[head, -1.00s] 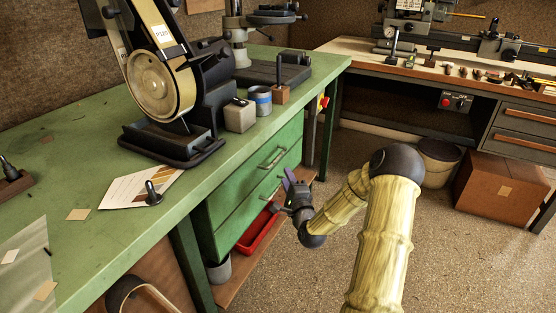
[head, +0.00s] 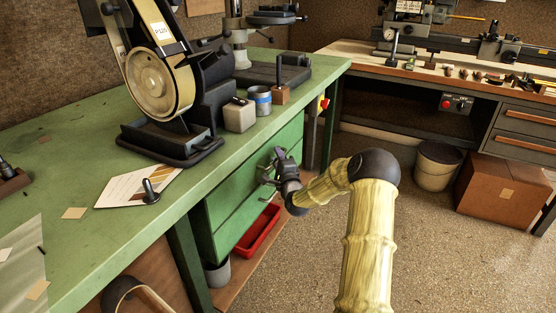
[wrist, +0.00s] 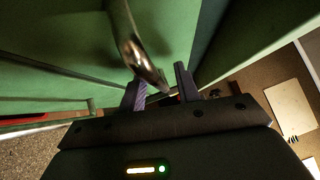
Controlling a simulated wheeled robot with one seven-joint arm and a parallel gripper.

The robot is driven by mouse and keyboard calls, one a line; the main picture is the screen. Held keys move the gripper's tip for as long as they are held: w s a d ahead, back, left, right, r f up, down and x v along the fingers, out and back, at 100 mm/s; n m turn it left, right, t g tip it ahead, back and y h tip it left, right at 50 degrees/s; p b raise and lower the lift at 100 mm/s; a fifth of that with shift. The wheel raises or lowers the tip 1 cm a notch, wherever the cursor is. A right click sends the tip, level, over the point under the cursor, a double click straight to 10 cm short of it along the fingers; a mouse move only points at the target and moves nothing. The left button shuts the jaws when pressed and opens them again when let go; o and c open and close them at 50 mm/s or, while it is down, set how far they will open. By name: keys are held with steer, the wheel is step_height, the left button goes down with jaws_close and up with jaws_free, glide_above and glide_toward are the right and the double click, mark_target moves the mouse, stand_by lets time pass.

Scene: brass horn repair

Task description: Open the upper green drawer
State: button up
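The green upper drawer (head: 232,187) is in the bench's drawer unit and looks shut in the head view. My gripper (head: 270,166) is at its front, over its handle, which it mostly hides there. In the wrist view my gripper (wrist: 160,92) is open, its two dark fingers apart. A shiny metal handle (wrist: 138,45) runs down from the top of that view, and its lower end shows in line with the gap between the fingertips. I cannot tell whether the fingers touch it. The lower green drawer (head: 240,218) is below, also shut.
A red tray (head: 260,232) sits on the shelf under the drawers. The green bench top (head: 190,190) overhangs the drawer fronts, with a belt sander (head: 165,90) on it. Open floor (head: 430,260) lies to the right. A cardboard box (head: 503,188) and a bucket (head: 437,165) stand farther back.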

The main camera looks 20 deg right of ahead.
jaws_close()
